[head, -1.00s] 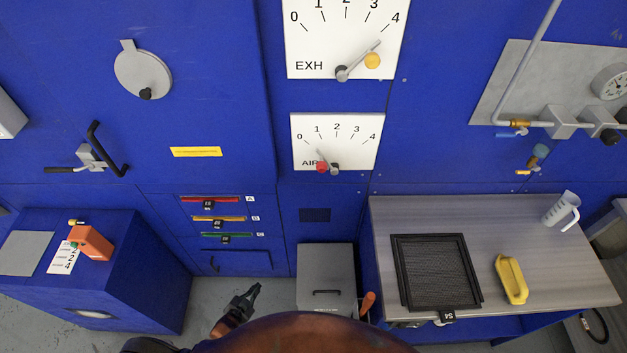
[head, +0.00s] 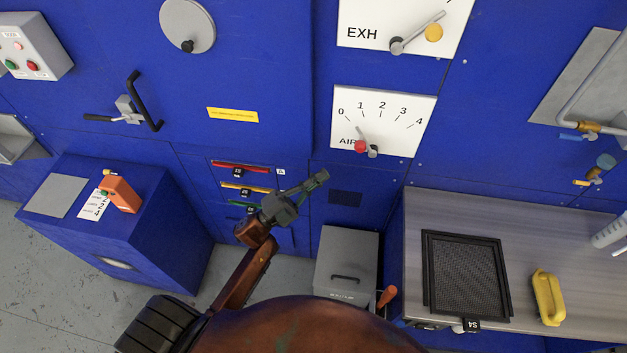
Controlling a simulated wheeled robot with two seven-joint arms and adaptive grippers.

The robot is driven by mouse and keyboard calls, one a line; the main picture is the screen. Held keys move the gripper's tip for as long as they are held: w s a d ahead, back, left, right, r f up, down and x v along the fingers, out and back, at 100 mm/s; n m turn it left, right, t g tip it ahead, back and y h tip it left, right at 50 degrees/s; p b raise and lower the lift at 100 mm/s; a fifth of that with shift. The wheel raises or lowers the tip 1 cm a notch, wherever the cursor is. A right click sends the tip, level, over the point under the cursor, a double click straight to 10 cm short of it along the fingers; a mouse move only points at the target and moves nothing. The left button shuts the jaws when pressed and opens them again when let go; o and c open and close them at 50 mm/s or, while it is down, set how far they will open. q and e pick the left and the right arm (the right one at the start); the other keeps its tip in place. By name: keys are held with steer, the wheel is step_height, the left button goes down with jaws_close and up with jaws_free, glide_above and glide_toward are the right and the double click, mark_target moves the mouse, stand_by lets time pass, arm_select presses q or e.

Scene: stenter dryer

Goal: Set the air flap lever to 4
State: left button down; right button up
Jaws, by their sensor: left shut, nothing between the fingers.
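The AIR dial plate (head: 407,138) is white, marked 0 to 4, on the blue machine front. Its air flap lever (head: 361,139) has a red knob and a dark pivot at the plate's lower edge. The lever's grey pointer leans up and left, between 0 and 1. My left gripper (head: 322,177) is shut and empty. My right gripper does not show.
The EXH dial (head: 367,14) with a yellow-knobbed lever is just above. A grey box (head: 346,262) stands below. A worktop (head: 530,221) at right holds a black-framed screen (head: 465,275) and a yellow-handled tool (head: 547,297). A black door handle (head: 145,101) sticks out at left.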

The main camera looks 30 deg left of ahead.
arm_select(q)
steer(key=p+x, duration=0.1)
steer(key=x, duration=0.8)
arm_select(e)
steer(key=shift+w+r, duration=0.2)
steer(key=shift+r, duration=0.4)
arm_select(q)
steer(key=shift+w, duration=0.15)
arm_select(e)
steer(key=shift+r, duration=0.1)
